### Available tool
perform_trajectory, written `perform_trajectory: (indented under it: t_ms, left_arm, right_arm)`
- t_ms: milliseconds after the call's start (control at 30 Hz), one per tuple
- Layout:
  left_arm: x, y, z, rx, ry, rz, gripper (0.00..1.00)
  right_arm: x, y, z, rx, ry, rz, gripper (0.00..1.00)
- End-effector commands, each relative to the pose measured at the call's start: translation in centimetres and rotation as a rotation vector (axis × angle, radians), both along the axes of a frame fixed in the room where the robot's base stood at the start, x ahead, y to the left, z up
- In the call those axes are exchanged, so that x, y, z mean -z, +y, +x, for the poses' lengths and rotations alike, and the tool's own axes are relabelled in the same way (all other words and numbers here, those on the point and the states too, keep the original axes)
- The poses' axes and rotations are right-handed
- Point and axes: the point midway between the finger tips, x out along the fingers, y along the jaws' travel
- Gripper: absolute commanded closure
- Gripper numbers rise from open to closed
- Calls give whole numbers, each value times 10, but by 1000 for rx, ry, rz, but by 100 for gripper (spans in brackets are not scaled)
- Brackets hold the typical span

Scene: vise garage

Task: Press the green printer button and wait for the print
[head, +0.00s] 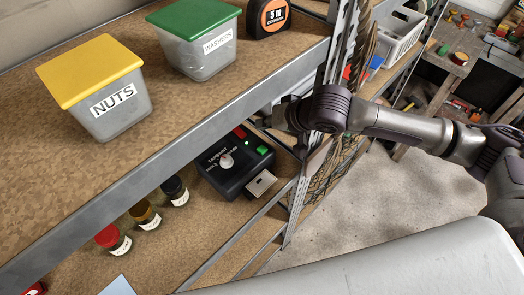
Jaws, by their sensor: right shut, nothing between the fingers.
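The printer (222,178) is a black box on the lower shelf, with white lettering too small to read. It has a pale knob (226,161), a red part (239,132) and a green button (262,150) on its top. A pale card-like piece (262,184) is at its right front side. My right gripper (268,120) is shut and empty, just above and behind the printer near the shelf beam. Its fingertips are mostly hidden, and I see it apart from the green button. My left gripper is not in view.
A metal shelf beam (190,131) runs diagonally above the printer, and a perforated upright (336,45) stands beside my right wrist. Small jars (174,191) stand left of the printer. Nuts (113,103) and washers (200,55) bins sit on the upper shelf.

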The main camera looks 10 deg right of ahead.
Motion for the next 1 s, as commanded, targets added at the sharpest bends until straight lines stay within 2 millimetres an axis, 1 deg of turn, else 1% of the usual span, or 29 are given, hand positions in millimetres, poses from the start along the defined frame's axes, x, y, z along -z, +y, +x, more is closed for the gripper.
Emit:
perform_trajectory:
  t_ms: [33,333,500,600,1000]
  left_arm:
    - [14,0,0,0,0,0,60]
    - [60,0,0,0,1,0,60]
    - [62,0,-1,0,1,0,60]
    - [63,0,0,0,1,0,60]
    - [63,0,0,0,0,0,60]
  right_arm:
    - [13,0,0,0,-1,0,100]
    - [51,-1,0,0,-2,0,100]
    - [65,0,0,1,0,1,100]
    - [70,0,0,0,0,0,100]
    - [69,0,0,0,-1,0,100]
